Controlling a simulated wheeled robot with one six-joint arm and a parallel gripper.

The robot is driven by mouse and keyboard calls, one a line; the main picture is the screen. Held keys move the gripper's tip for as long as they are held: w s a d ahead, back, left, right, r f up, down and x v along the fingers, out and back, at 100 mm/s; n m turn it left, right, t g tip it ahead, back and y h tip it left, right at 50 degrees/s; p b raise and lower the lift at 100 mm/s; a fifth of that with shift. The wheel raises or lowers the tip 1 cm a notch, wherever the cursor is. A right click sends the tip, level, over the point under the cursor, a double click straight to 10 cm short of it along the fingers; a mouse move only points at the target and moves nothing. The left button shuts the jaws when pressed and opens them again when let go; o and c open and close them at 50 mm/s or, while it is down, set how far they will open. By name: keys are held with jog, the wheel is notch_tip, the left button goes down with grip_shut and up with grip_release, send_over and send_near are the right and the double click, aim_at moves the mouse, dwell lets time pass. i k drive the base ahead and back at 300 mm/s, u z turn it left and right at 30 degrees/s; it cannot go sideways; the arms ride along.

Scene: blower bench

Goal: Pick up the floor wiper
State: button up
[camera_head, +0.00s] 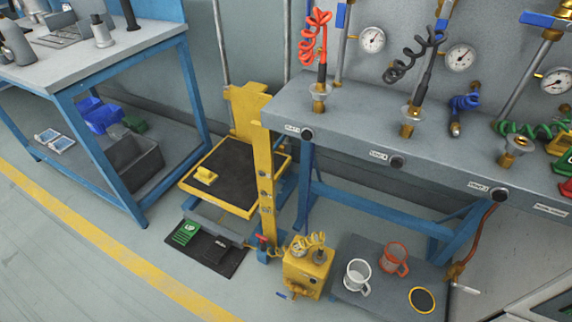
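I cannot make out a floor wiper for certain in the head view. A thin grey upright pole (221,50) stands behind the yellow lift stand, against the wall. A second one (287,40) stands to its right. Their lower ends are hidden, so I cannot tell whether either is a wiper handle or a pipe. My gripper is not in view.
A blue-framed table (150,52) stands at left, with bins on its lower shelf. A yellow lift stand (264,165) is in the middle. A grey bench (345,135) with gauges stands at right, mugs (357,277) below. Floor (70,265) at lower left is clear.

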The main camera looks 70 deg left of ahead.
aim_at(204, 175)
jog(key=u, duration=2.95)
jog(key=k, duration=0.45)
jog(key=u, duration=1.05)
jog(key=i, duration=1.2)
jog(key=z, duration=0.75)
jog(key=i, duration=0.8)
jog(key=z, duration=1.15)
jog(key=i, duration=0.45)
jog(key=z, duration=0.35)
